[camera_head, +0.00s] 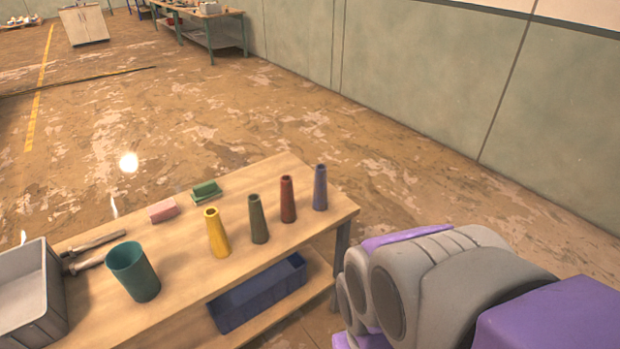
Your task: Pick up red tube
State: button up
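The red tube (288,199) stands upright on the wooden table (187,262), a tapered dark red piece with an opening at its top. It stands in a row between a dark green tube (258,219) on its left and a blue tube (320,188) on its right. A yellow tube (217,233) stands at the left end of the row. My grey and purple arm fills the lower right, right of the table and apart from the tubes. My gripper's fingers do not show.
A teal cup (134,272), a grey bin (32,297), tools (95,250), a pink block (162,211) and green blocks (206,192) are on the table. A blue crate (258,292) sits on the lower shelf. The floor behind the table is clear; a wall (420,80) runs along the right.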

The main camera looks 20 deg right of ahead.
aim_at(288, 211)
jog(key=i+j+z, duration=0.15)
jog(key=j, duration=0.35)
jog(key=i+j+z, duration=0.1)
jog(key=j, duration=0.35)
jog(key=i+j+z, duration=0.15)
jog(key=j, duration=0.35)
jog(key=i+j+z, duration=0.1)
jog(key=j, duration=0.45)
